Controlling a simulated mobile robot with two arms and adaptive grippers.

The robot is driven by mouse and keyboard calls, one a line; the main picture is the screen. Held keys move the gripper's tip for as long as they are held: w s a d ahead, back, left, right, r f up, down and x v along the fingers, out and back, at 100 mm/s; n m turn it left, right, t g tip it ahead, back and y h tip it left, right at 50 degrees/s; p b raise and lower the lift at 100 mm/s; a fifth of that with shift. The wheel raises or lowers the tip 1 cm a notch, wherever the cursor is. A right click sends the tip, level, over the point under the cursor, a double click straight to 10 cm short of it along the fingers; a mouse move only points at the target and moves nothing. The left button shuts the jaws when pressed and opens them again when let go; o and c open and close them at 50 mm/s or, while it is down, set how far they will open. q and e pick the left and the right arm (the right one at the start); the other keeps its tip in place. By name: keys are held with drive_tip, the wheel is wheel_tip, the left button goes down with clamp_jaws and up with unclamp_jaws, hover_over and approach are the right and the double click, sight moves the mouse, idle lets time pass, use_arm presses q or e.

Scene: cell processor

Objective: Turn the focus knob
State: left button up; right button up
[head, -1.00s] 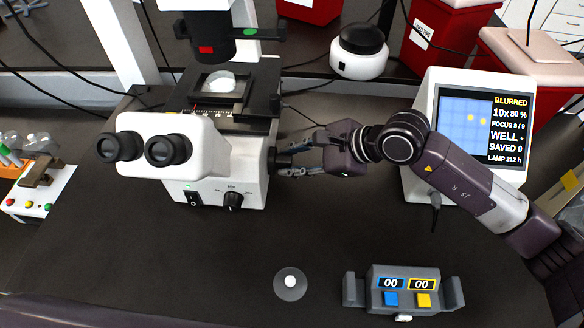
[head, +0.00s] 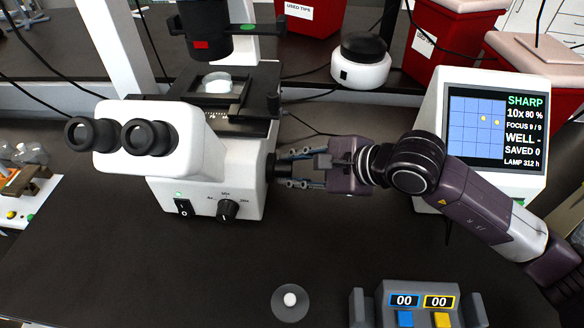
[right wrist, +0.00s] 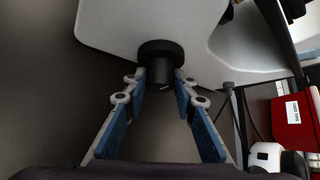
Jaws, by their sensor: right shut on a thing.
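The white microscope (head: 165,160) stands at the left of centre in the head view, with a dish on its stage (head: 217,83). The black focus knob (head: 281,172) sticks out of its right side; it also shows in the right wrist view (right wrist: 161,50). My right gripper (head: 290,171) reaches in from the right and is shut on the knob, one finger on each side in the right wrist view (right wrist: 160,80). The screen (head: 477,125) reads SHARP, 10x, 80 %, FOCUS 9/9, WELL -, SAVED 0. My left gripper is not in view.
A two-display counter box (head: 415,305) and a round disc with a white centre (head: 290,302) lie at the front. A white device with a black top (head: 361,62) and red bins (head: 437,35) stand behind.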

drive_tip(key=o, duration=1.2)
drive_tip(key=shift+c, duration=0.2)
drive_tip(key=v, duration=1.2)
